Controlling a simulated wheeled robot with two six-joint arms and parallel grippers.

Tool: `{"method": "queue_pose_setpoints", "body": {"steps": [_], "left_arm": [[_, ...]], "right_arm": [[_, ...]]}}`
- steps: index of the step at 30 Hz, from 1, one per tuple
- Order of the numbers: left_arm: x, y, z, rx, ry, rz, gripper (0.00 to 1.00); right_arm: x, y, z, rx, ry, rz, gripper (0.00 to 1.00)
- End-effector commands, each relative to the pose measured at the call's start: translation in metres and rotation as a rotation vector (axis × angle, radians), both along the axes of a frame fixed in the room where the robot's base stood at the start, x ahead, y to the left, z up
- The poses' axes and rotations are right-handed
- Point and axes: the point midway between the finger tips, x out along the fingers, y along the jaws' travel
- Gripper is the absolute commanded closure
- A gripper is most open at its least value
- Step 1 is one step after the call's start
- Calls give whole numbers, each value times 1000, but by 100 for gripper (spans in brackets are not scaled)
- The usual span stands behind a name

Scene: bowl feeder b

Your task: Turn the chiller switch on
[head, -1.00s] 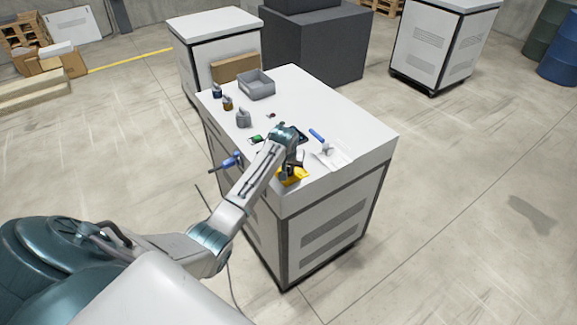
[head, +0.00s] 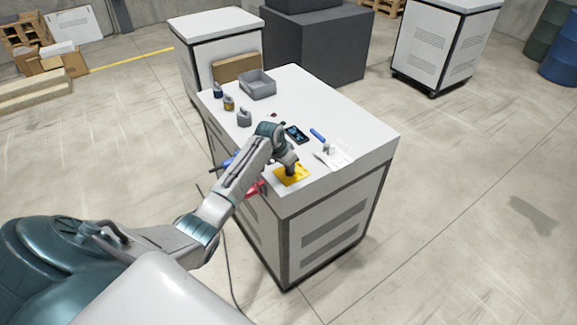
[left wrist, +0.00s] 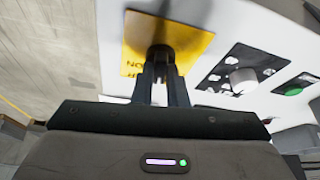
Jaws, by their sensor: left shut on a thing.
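The chiller switch is a yellow plate (head: 298,178) with a dark knob, near the front corner of the white cabinet top. In the left wrist view the yellow plate (left wrist: 198,42) carries partly hidden lettering, and the round dark knob (left wrist: 161,52) stands at its middle. My left gripper (left wrist: 163,72) is shut on the knob, its two fingers pointing at the plate. In the head view my left gripper (head: 291,168) is low over the plate, and the wrist hides much of the knob. Which way the knob is turned cannot be made out. My right gripper is not in view.
A black panel with a white knob (left wrist: 243,79) and a green button (left wrist: 292,90) lie beside the plate. A dark tablet-like panel (head: 297,134), blue handle (head: 317,135), grey bin (head: 257,85) and small containers stand further back. A red handle (head: 256,189) is on the cabinet's side.

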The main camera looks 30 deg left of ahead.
Motion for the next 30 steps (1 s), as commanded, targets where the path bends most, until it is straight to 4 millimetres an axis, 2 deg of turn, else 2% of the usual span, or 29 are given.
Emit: {"method": "queue_pose_setpoints", "body": {"steps": [8, 18, 30], "left_arm": [[1, 4, -2, 0, 1, -262, 100], [4, 6, -4, 0, -1, -582, 100], [5, 8, -3, 1, 1, -878, 100]], "right_arm": [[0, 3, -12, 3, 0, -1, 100], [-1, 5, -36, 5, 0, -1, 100], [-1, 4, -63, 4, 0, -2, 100]]}}
